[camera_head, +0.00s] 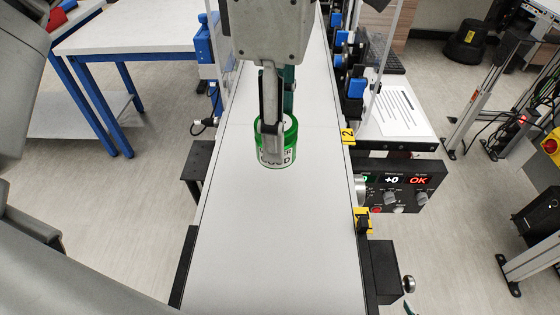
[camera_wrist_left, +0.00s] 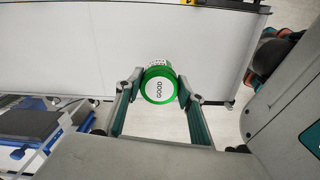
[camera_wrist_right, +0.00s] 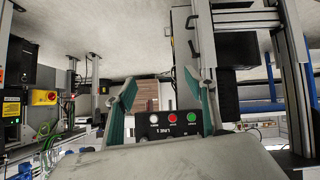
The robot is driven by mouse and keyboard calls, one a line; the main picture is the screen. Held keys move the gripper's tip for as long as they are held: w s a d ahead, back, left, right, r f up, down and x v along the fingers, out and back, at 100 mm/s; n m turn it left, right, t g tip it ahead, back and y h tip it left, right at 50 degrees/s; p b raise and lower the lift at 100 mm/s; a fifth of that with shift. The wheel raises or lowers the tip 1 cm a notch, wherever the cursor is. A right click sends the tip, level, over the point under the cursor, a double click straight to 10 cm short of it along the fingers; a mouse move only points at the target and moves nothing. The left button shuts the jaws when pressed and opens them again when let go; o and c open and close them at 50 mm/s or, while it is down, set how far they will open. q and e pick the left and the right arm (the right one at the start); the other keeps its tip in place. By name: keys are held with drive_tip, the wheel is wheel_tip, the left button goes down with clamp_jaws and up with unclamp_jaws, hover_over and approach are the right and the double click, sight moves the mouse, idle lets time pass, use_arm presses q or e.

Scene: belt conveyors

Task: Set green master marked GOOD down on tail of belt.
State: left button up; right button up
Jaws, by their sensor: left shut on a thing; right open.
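The green master (camera_head: 287,157), a can with a white band lettered GOOD, is over the belt in the head view. My left gripper (camera_head: 271,140) is shut on it from above, one finger on each side. I cannot tell whether the can's base touches the belt. My right gripper (camera_wrist_right: 161,78) is open and empty in the right wrist view.
A control box with lit displays (camera_head: 393,184) stands right of the belt, by a yellow tag marked 2 (camera_head: 348,136). Dark brackets (camera_head: 382,270) flank the near end. A white table (camera_head: 130,28) stands at left. The belt nearer me is clear.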

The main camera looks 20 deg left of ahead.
use_arm(q)
wheel_tip(320, 180, down, 3)
drive_tip(key=shift+r, duration=0.1)
wheel_tip(320, 180, down, 4)
drive_tip(key=shift+f+b, duration=0.25)
drive_tip(key=shift+b, duration=0.05)
drive_tip(key=shift+r, duration=0.1)
use_arm(e)
drive_tip(key=shift+w+d, duration=0.15)
drive_tip(key=shift+w, duration=0.25)
use_arm(q)
drive_tip(key=shift+f, duration=0.2)
drive_tip(key=o, duration=1.3)
use_arm(e)
drive_tip(key=shift+f, duration=0.1)
